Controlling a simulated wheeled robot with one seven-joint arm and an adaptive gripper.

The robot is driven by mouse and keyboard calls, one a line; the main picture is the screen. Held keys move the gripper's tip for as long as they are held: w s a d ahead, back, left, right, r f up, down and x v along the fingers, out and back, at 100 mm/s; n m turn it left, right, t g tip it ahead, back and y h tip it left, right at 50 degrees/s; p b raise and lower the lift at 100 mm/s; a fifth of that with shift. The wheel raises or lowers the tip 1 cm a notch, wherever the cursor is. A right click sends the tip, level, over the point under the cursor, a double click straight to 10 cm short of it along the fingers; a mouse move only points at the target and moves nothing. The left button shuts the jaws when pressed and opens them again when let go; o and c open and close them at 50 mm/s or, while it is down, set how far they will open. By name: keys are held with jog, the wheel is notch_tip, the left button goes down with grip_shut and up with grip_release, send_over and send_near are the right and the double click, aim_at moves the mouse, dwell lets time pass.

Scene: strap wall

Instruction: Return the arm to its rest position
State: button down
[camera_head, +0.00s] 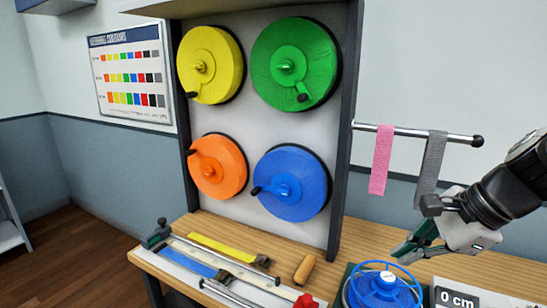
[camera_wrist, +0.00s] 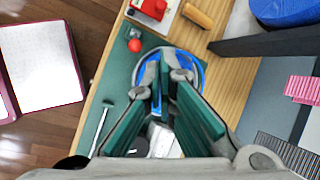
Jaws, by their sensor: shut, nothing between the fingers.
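My gripper (camera_head: 402,250) is at the right of the head view, above the right part of the wooden bench. Its green-padded fingers point left and down, close above a blue-rimmed reel (camera_head: 383,292) in that view. The fingers are shut with nothing between them. In the wrist view my gripper (camera_wrist: 166,62) overlaps the blue rim (camera_wrist: 198,72) and hides much of it. I cannot tell the exact gap between fingers and rim. My dark arm comes in from the right edge of the head view.
A rail (camera_head: 362,127) with a pink strap (camera_head: 381,160) and a grey strap (camera_head: 431,160) runs close behind my gripper. The wall panel holds yellow, green, orange and blue (camera_head: 300,180) reels. Tools and a wooden handle (camera_head: 304,269) lie on the bench (camera_head: 255,240).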

jog(key=s+a+r+n+h, duration=0.1)
jog(key=s+a+n+h, duration=0.1)
jog(key=s+n, duration=0.4)
jog(key=s+a+r+n+h, duration=0.2)
jog(key=s+a+n, duration=0.2)
jog(key=n, duration=0.9)
jog(key=shift+s+a, duration=0.4)
jog(key=shift+s, duration=0.9)
